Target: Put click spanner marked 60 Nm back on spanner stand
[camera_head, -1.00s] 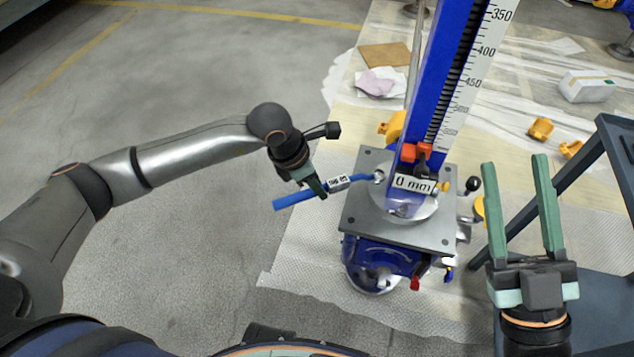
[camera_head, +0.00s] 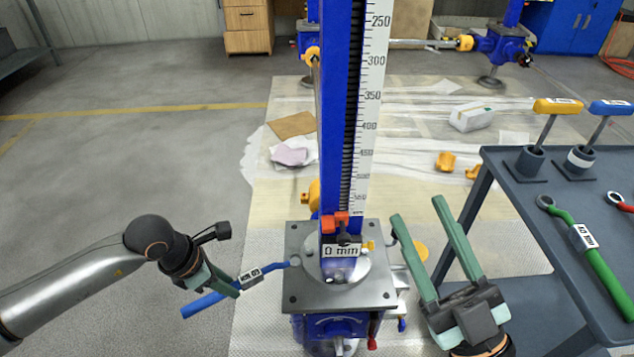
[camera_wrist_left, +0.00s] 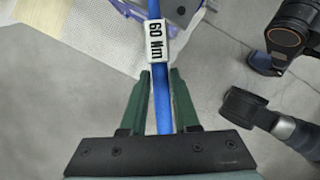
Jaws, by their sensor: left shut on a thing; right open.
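The blue click spanner (camera_head: 205,304) has a white label, which reads 60 Nm in the left wrist view (camera_wrist_left: 157,42). My left gripper (camera_head: 236,291) is shut on its blue handle, left of the screw jack (camera_head: 340,285). The spanner's far end reaches the left part of the jack's grey top plate; whether it touches is not clear. In the left wrist view the handle runs between the green fingers. My right gripper (camera_head: 418,207) is open and empty, between the jack and the dark table. I cannot tell for certain which thing is the spanner stand.
The dark table (camera_head: 500,205) at the right bears a yellow-handled tool (camera_head: 558,107) and a blue-handled tool (camera_head: 610,108) upright in dark holders. A green spanner (camera_head: 600,270) and part of a red one (camera_head: 622,203) are also there. Open floor lies at the left.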

